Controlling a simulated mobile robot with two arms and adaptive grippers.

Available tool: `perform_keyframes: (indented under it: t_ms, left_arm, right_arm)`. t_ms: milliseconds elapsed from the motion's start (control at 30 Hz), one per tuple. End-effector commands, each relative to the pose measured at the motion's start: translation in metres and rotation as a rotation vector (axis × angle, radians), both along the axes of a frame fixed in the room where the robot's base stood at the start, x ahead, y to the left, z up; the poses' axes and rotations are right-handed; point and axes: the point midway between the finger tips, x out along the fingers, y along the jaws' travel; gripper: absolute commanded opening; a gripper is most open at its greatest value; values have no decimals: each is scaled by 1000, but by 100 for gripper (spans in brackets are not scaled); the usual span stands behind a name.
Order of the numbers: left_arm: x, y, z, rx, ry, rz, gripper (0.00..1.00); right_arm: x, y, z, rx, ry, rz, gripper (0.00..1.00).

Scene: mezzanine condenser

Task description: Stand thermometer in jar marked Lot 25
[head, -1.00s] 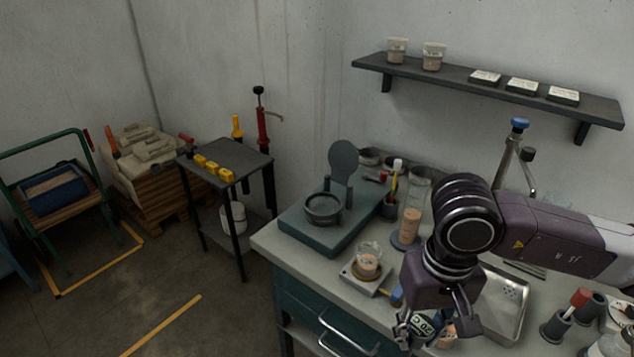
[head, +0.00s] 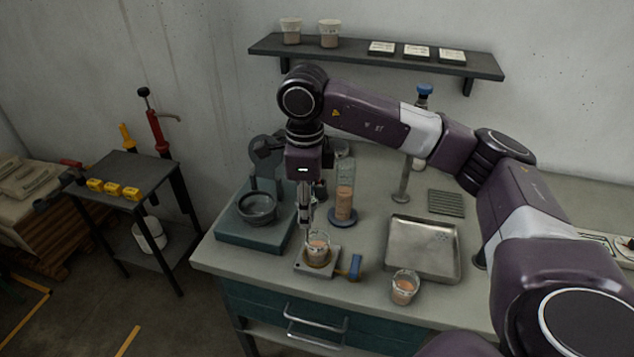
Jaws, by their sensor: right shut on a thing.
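My right gripper (head: 306,212) points straight down and is shut on the thermometer, which the fingers mostly hide. The fingertips are just above and slightly left of the rim of a glass jar (head: 318,252) with pinkish-brown contents, on a small square plate. I cannot tell whether the thermometer's lower end is inside that jar. A similar jar (head: 404,289) stands at the bench's front edge, by the metal tray. Two more jars (head: 290,32) and (head: 329,34) stand on the wall shelf. No lot number is readable. My left gripper is not in view.
A teal device with a round black bowl (head: 257,208) stands left of the gripper. A cork-coloured cylinder (head: 344,203) on a dark base is close on the right. A blue block (head: 355,267) sits by the plate. The metal tray (head: 423,249) is empty.

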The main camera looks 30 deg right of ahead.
Motion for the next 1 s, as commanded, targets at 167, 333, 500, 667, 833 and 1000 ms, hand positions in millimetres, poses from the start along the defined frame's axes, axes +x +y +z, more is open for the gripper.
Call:
perform_keyframes:
  t_ms: [167,333,500,667,833,1000]
  left_arm:
    - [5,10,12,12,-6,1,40]
    - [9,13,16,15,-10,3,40]
    - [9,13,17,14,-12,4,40]
    - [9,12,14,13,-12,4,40]
    - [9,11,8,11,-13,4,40]
    - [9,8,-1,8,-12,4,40]
  right_arm:
    - [15,-23,12,10,8,-413,2]
    - [22,-37,17,12,15,-673,2]
    - [24,-42,17,13,18,-779,2]
    - [24,-43,13,13,18,-789,2]
    - [24,-43,4,13,18,-787,2]
    - [24,-43,-9,14,18,-786,2]
